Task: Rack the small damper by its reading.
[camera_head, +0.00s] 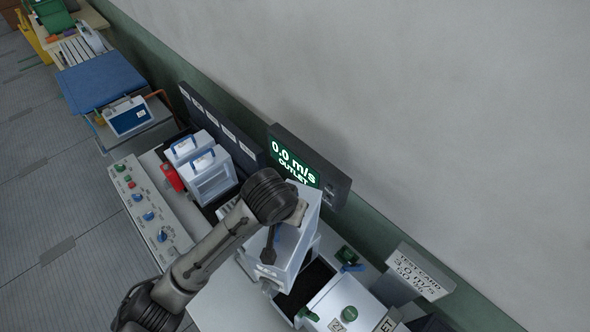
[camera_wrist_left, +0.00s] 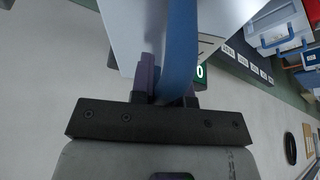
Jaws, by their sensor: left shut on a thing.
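My left gripper (camera_head: 297,212) is shut on the blue handle (camera_wrist_left: 180,45) of a pale damper box (camera_head: 292,245), which the left wrist view also shows as a pale wall (camera_wrist_left: 120,25). The box is tilted in the head view and is over or at the dark opening (camera_head: 306,285) of the test stand; I cannot tell whether it rests there. My wrist hides part of it. The lit display (camera_head: 293,162) reads 0.0 m/s OUTLET. A sign (camera_head: 418,272) reads TEST BAND with 3.0 m/s; its lower line is unclear. My right gripper is not in view.
Two pale boxes with blue handles (camera_head: 208,172) stand left of the display, before a dark labelled strip (camera_head: 220,125). A control panel (camera_head: 150,212) with knobs lies in front of them. A blue-fronted box (camera_head: 127,116) sits on a cart.

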